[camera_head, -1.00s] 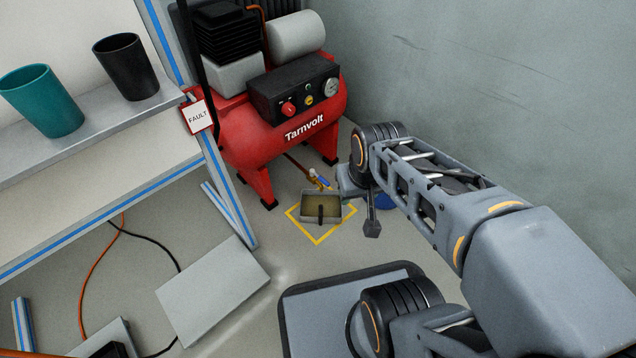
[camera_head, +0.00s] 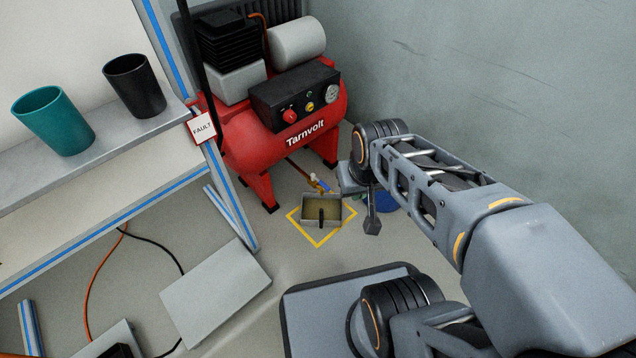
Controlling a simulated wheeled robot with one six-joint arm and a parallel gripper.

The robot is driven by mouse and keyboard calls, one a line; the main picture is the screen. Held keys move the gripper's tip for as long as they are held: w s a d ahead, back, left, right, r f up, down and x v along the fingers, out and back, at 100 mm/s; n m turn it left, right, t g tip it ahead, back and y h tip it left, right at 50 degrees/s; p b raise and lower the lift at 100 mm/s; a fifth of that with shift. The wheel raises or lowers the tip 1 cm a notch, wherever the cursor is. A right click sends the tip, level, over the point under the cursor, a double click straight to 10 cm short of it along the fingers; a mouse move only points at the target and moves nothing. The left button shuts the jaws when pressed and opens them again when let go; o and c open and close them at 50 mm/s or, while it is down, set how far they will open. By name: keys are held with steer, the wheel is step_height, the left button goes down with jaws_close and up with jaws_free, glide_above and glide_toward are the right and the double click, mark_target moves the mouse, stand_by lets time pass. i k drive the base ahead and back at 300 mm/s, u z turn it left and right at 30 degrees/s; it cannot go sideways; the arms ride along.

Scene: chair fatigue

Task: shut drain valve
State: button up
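The drain valve (camera_head: 318,183) is a small brass fitting with a blue handle, low under the red compressor tank (camera_head: 270,140). Whether it is open or shut is too small to tell. A drip tray (camera_head: 309,218) with a dark upright bar at its front edge stands below it, inside a yellow floor square. My gripper (camera_head: 372,226) hangs at the end of my arm, to the right of the tray and lower in the picture than the valve. It looks apart from the valve. One dark finger shows, and the rest is hidden by the wrist.
A blue round object (camera_head: 387,201) is partly hidden behind my arm. A shelf bench (camera_head: 150,125) holds a teal cup (camera_head: 55,122) and a black cup (camera_head: 135,85). A FAULT tag (camera_head: 202,128) hangs at its post. A grey panel (camera_head: 215,292) and orange and black cables lie on the floor.

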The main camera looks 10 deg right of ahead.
mark_target(321, 183)
steer(key=k, duration=0.5)
steer(key=z, duration=0.75)
steer(key=i, duration=0.8)
steer(key=u, duration=2.5)
